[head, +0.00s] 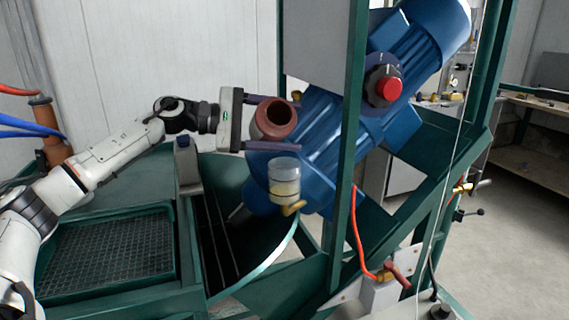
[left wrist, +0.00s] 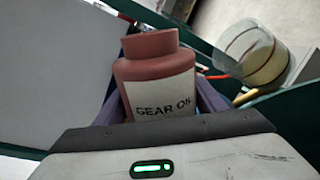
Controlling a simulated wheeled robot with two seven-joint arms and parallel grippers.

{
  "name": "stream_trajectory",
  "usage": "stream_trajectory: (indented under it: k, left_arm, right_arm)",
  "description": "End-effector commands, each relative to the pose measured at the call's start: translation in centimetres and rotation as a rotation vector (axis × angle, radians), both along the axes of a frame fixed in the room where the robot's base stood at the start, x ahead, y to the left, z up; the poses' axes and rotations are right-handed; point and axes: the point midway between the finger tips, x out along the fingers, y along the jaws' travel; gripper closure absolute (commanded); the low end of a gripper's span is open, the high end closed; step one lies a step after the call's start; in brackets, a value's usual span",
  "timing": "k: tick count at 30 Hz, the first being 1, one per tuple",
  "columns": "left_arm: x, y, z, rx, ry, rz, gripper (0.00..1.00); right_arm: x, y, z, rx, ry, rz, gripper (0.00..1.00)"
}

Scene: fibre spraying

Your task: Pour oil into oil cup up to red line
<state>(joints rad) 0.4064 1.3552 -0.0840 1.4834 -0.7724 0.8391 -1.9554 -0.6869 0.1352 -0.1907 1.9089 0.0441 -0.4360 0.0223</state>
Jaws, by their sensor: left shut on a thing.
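My left gripper (head: 268,122) is shut on a red-brown oil bottle (head: 273,119). In the head view the bottle is tilted, with its open dark mouth toward the camera. In the left wrist view the bottle (left wrist: 156,80) sits between the fingers, and its label reads "GEAR OIL". The clear oil cup (head: 285,180) is below and slightly right of the bottle, apart from it, with yellowish oil in its lower part. The cup also shows in the left wrist view (left wrist: 250,57), right of the bottle. My right gripper is not in view.
A large blue motor (head: 325,125) stands behind the cup, with a red button (head: 389,89) on it. A green frame post (head: 351,130) rises right of the cup.

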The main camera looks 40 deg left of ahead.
Motion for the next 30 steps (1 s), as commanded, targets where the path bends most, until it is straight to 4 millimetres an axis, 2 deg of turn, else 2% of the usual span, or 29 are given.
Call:
stream_trajectory:
  k: [30]
  left_arm:
    - [0.09,0.16,-0.05,0.072,-0.045,0.001,0.69]
  right_arm:
    - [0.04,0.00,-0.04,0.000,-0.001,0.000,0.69]
